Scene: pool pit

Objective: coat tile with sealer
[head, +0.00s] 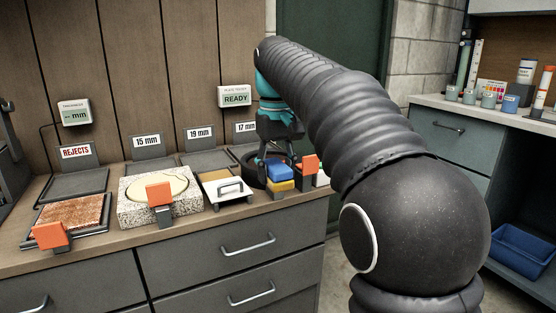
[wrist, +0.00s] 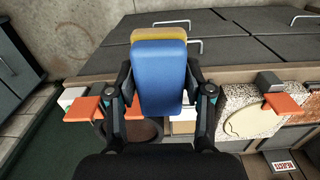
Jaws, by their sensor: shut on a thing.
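My gripper (head: 277,150) is shut on a block with a blue upper layer and a yellow lower layer, like a sponge (head: 280,173). In the wrist view the sponge (wrist: 160,78) sits between the two fingers (wrist: 161,90). A round dark dish (head: 250,168) with brown contents (wrist: 143,132) is beside and behind the sponge; I cannot tell whether they touch. A rust-brown speckled tile (head: 72,213) lies on a dark tray at the left. A speckled pale block (head: 130,207) with a cream oval top stands right of it. No label shows which thing is the sealer.
A handled float (head: 232,188) lies between block and dish. Orange-topped pieces (head: 50,235) stand along the bench's front edge, one (head: 310,164) close to my gripper. Labelled trays (head: 205,160) line the back, with a READY display (head: 235,98). A side counter (head: 490,118) holds bottles.

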